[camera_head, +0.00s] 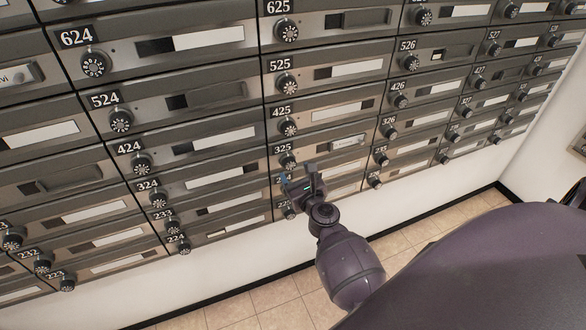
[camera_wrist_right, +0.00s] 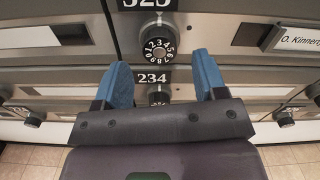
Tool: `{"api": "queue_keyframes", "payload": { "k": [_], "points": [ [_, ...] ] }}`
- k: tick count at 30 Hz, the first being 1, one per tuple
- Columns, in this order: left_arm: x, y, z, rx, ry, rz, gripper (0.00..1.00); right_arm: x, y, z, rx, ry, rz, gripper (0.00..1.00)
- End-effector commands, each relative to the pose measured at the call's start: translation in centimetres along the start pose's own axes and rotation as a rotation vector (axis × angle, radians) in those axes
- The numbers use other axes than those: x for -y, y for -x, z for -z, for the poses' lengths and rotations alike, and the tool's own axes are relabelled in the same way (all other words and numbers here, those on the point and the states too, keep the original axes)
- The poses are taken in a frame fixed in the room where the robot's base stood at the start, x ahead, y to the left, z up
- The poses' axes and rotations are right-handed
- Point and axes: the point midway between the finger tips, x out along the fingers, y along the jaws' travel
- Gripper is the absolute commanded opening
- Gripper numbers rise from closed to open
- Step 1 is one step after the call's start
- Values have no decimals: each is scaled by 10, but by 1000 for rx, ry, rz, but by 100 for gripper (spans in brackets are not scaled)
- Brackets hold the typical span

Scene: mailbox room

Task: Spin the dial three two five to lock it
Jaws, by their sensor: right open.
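The mailbox labelled 325 (camera_head: 332,149) is in the middle of the head view, with a dark round dial below its number. Its dial (camera_wrist_right: 159,45) shows clearly in the right wrist view, with white numbers on a black face, between and beyond my fingertips. My right gripper (camera_head: 299,178) is just below and in front of this dial in the head view, partly covering it. In the right wrist view my right gripper (camera_wrist_right: 164,78) is open, its two blue fingers wide apart with nothing between them. No contact with the dial shows. My left gripper is not in view.
A lower dial under the 234 label (camera_wrist_right: 158,98) sits partly behind my gripper. Several other mailboxes with dials, such as 425 (camera_head: 325,112) and 324 (camera_head: 205,181), surround the 325 box. Tiled floor (camera_head: 285,298) and a white wall strip lie below.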

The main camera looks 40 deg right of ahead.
Motion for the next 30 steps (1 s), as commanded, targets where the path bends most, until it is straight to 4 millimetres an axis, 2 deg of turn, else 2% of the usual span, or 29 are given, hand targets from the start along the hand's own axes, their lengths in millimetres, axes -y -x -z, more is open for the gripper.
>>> {"api": "queue_keyframes", "payload": {
  "k": [6, 12, 18, 30],
  "points": [
    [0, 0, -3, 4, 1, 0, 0, -1, 41, 2, -3, -1, -1, 65],
    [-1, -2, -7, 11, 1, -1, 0, 0, 66, 2, -3, 0, 0, 65],
    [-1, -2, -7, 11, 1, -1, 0, 0, 76, 0, -1, 0, -1, 65],
    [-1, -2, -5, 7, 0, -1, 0, 0, 77, 0, 0, 0, -1, 65]
  ]
}}
